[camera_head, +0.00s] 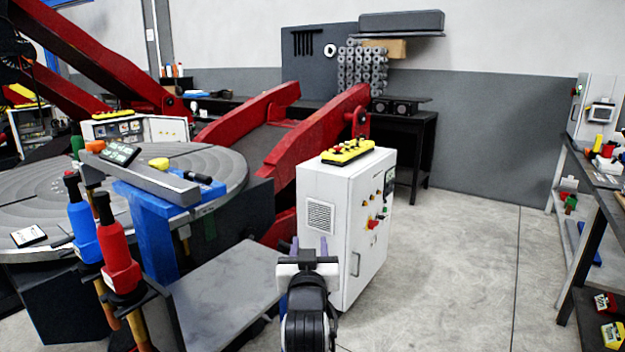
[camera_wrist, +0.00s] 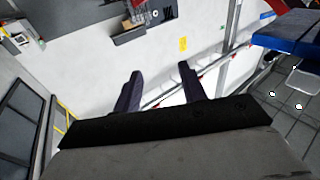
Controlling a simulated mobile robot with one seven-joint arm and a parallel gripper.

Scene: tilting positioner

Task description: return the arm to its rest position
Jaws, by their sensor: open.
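My gripper (camera_head: 308,250) is at the lower middle of the head view, in front of the white control cabinet (camera_head: 325,228). Its two dark purple fingers point up and stand apart with nothing between them. In the wrist view my gripper (camera_wrist: 158,88) also shows open and empty, with a pale wall beyond the fingers. My arm shows below the gripper in the head view and runs out of the bottom edge.
The round positioner table (camera_head: 215,160) with red tilting arms (camera_head: 318,132) fills the left. Red and blue bottle-like tools (camera_head: 118,262) stand near a grey plate (camera_head: 225,290). A workbench (camera_head: 590,185) is at the right. The floor (camera_head: 460,260) between is clear.

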